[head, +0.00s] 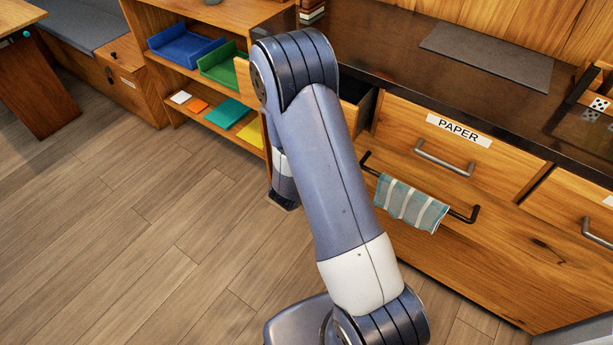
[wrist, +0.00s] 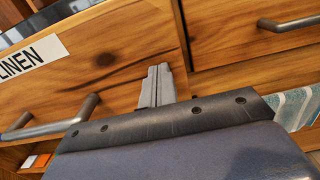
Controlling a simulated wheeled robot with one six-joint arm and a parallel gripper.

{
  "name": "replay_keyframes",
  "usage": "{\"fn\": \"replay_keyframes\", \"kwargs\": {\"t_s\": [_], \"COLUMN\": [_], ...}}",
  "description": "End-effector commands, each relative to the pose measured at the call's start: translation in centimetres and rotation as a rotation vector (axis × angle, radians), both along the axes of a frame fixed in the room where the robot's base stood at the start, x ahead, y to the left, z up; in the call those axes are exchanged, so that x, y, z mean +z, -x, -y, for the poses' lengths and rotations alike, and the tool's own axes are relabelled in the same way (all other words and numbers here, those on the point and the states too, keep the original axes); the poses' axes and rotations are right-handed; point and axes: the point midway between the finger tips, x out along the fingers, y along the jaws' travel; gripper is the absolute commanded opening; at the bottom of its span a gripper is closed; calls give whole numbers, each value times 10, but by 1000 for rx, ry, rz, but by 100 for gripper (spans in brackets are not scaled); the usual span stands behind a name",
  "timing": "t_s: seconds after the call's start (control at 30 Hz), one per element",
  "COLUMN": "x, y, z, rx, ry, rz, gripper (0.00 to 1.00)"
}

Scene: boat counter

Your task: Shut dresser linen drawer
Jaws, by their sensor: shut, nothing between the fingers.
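The linen drawer front (wrist: 110,60) fills the left of the wrist view, with its LINEN label (wrist: 30,55) and grey bar handle (wrist: 50,128). In the head view, a strip of the drawer's wooden front (head: 243,76) shows left of my arm, and its dark inside (head: 357,92) shows to the right. The drawer stands open; my arm hides most of it. My gripper (wrist: 157,72) is shut and empty, its fingers in front of the drawer's right part, right of the handle. I cannot tell whether they touch it.
The closed PAPER drawer (head: 455,150) is to the right. Below it, a striped towel (head: 411,203) hangs on a dark rail (head: 460,213). Open shelves with a blue tray (head: 185,47) and green tray (head: 222,66) stand left. The wooden floor (head: 130,220) is clear.

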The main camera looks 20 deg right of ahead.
Motion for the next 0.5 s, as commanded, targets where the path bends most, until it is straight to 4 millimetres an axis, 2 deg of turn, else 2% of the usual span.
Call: {"fn": "replay_keyframes", "kwargs": {"t_s": [0.03,0.2,0.5], "x": [-2,-2,-1], "y": [-7,-31,-58], "z": [13,45,81], "rx": [-7,-4,-1], "ry": [0,0,0], "rz": [4,4,2], "gripper": [0,0,0]}}
